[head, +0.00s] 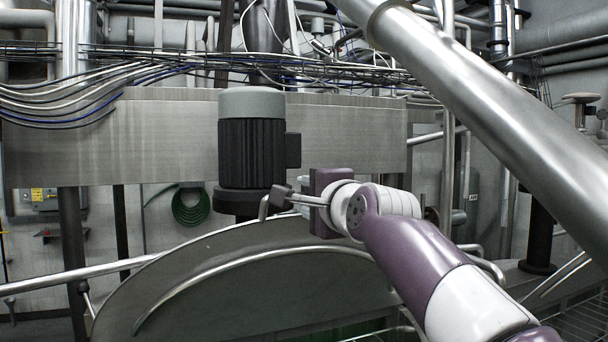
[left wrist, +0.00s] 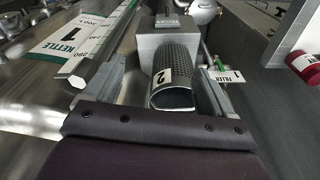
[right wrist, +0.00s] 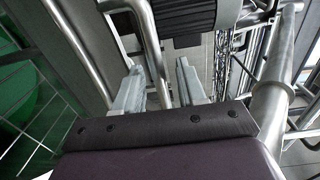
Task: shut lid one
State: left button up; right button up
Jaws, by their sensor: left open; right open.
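A large grey rounded lid (head: 240,285) stands raised in the lower middle of the head view, with a curved metal strip on its face. No number on it is readable. My right gripper (head: 280,200) is at the lid's upper edge, in front of the motor. In the right wrist view my right gripper (right wrist: 158,82) is open, with a bent metal bar (right wrist: 150,40) running between its fingers; contact cannot be told. My left gripper (left wrist: 155,90) is open, seen only in the left wrist view, with a perforated cylinder (left wrist: 178,75) marked 2 between or beyond its fingers.
A dark motor (head: 251,150) stands behind the lid, before a wide steel beam (head: 160,135). A thick steel pipe (head: 480,95) crosses the upper right. In the left wrist view a sign reading KETTLE 1 (left wrist: 85,40) and a tag reading FILLER 1 (left wrist: 226,76) lie close to the fingers.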

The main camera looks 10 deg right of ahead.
jog(key=w, duration=0.3)
jog(key=shift+w+a+f+p, duration=0.1)
jog(key=shift+w+f+p, duration=0.15)
jog(key=shift+w+p, duration=0.1)
jog(key=shift+s+a, duration=0.1)
jog(key=shift+a, duration=0.1)
jog(key=shift+s+a+r, duration=0.2)
jog(key=shift+s+a, duration=0.15)
jog(key=shift+s, duration=0.35)
jog(key=c, duration=0.4)
pick_arm(q)
jog(key=shift+a+r, duration=0.25)
jog(key=shift+r, duration=0.4)
pick_arm(e)
jog(key=shift+d, duration=0.1)
grip_shut()
pick_arm(q)
jog(key=shift+f, duration=0.1)
